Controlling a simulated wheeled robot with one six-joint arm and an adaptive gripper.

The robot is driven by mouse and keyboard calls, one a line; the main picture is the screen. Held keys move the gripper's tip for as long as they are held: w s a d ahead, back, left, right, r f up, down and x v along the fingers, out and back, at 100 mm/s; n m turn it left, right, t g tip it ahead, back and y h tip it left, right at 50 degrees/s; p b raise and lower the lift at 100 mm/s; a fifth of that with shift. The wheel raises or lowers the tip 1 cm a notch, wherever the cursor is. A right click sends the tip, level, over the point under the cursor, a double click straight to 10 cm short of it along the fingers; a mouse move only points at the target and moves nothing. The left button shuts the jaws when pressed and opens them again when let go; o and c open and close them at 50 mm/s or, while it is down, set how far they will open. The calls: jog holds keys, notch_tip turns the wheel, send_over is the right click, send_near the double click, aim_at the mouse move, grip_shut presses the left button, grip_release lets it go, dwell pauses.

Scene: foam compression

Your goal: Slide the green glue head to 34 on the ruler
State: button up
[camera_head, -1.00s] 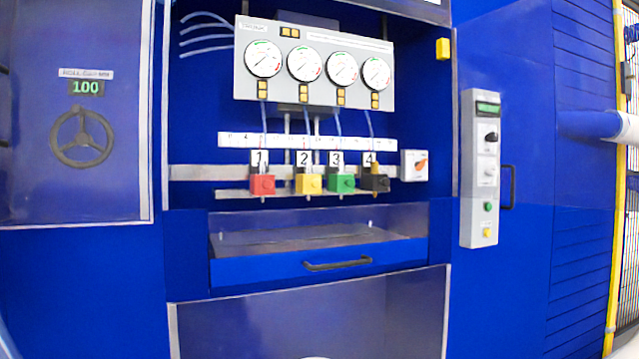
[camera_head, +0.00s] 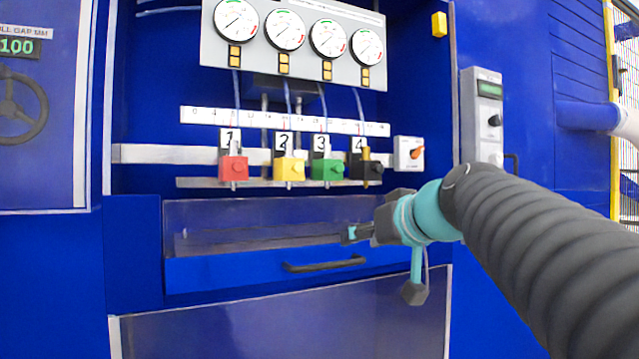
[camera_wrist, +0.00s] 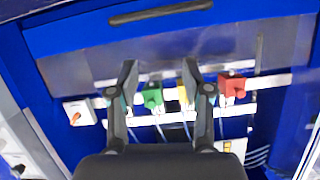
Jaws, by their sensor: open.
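The green glue head (camera_head: 328,169), marked 3, sits on the horizontal rail, between the yellow head (camera_head: 289,169) and the black head (camera_head: 366,168). The red head (camera_head: 233,168), marked 1, is at the left. The white ruler (camera_head: 285,120) runs above the heads; its numbers are too small to read surely. My gripper (camera_head: 352,235) is below the black and green heads, in front of the clear panel. In the wrist view, which is upside down, my gripper (camera_wrist: 160,72) is open and empty, with the green head (camera_wrist: 152,96) showing beyond and between its fingers.
A gauge panel (camera_head: 295,45) hangs above, with blue hoses running down behind the ruler. A white box with an orange knob (camera_head: 409,154) is right of the black head. A drawer with a dark handle (camera_head: 324,264) lies below. A control box (camera_head: 483,115) is at the right.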

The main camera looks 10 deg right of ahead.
aim_at(340, 167)
jog(key=w+d+r+n+t+y+b, duration=0.1)
jog(key=w+d+r+t, duration=0.1)
jog(key=r, duration=0.4)
jog(key=w+d+r+t+b, duration=0.1)
jog(key=w+d+r+t, duration=0.15)
jog(key=r, duration=0.35)
jog(key=shift+g, duration=0.35)
jog(key=p+x, duration=0.1)
jog(key=x, duration=0.3)
jog(key=p+x, duration=0.1)
jog(key=x, duration=0.4)
jog(key=p+x, duration=0.1)
jog(key=x, duration=0.4)
jog(key=shift+a+p, duration=0.35)
jog(key=shift+p, duration=0.05)
grip_shut()
